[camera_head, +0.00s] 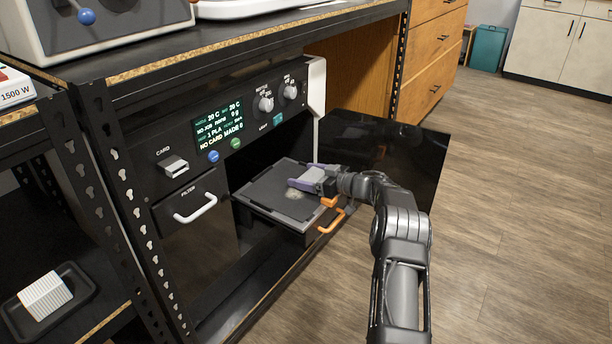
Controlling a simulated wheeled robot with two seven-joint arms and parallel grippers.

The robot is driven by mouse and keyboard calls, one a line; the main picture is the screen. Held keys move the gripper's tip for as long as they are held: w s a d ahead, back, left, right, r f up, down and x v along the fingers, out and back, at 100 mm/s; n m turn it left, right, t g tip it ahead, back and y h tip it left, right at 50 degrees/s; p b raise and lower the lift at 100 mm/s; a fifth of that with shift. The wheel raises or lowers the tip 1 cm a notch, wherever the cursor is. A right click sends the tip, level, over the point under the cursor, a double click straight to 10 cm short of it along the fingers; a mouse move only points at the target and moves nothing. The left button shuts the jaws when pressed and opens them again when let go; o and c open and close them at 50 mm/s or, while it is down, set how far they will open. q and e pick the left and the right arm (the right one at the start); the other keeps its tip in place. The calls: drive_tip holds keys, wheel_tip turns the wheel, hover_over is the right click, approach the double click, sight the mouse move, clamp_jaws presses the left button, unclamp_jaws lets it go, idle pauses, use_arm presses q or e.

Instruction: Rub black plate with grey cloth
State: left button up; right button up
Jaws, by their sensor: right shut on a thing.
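The black plate (262,193) is a flat dark square with a light grey rim, sticking partly out of the open front of a black machine. A pale whitish smudge (294,194) lies on its right part. My right gripper (318,180) is over the plate's right side, shut on the grey cloth (304,183), a small bluish-grey piece. The cloth is at or just above the plate beside the smudge; I cannot tell whether it touches. My left gripper is not in view.
The machine's panel has a lit screen (219,130), knobs and a filter drawer (190,202). Its black door (385,150) stands open to the right. An orange handle (331,222) juts from the plate's front. A tray (78,290) with a white block sits lower left. Open floor lies right.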

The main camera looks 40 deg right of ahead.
sight(299, 178)
drive_tip(key=shift+s+a+r+p, duration=0.1)
drive_tip(key=shift+s+a+p, duration=0.05)
drive_tip(key=shift+a+p, duration=0.4)
drive_tip(key=shift+s+a+r+p, duration=0.1)
drive_tip(key=shift+a+p, duration=0.35)
drive_tip(key=shift+p, duration=0.1)
drive_tip(key=shift+s+a+f+p, duration=0.15)
drive_tip(key=shift+a+p, duration=0.2)
drive_tip(key=shift+a, duration=0.2)
drive_tip(key=shift+a+f, duration=0.1)
drive_tip(key=shift+a, duration=0.1)
drive_tip(key=shift+s+a+r+p, duration=0.1)
drive_tip(key=shift+s+a+p, duration=0.05)
drive_tip(key=shift+a+p, duration=0.3)
drive_tip(key=shift+s+a+r+p, duration=0.1)
drive_tip(key=shift+a+p, duration=0.35)
drive_tip(key=shift+s+a+f+p, duration=0.2)
drive_tip(key=shift+a+p, duration=0.1)
drive_tip(key=shift+a, duration=0.35)
drive_tip(key=shift+r, duration=0.1)
drive_tip(key=shift+s+a+r+p, duration=0.1)
drive_tip(key=shift+s+a+p, duration=0.1)
drive_tip(key=shift+a+p, duration=0.55)
drive_tip(key=shift+s+a+f, duration=0.2)
drive_tip(key=shift+a, duration=0.6)
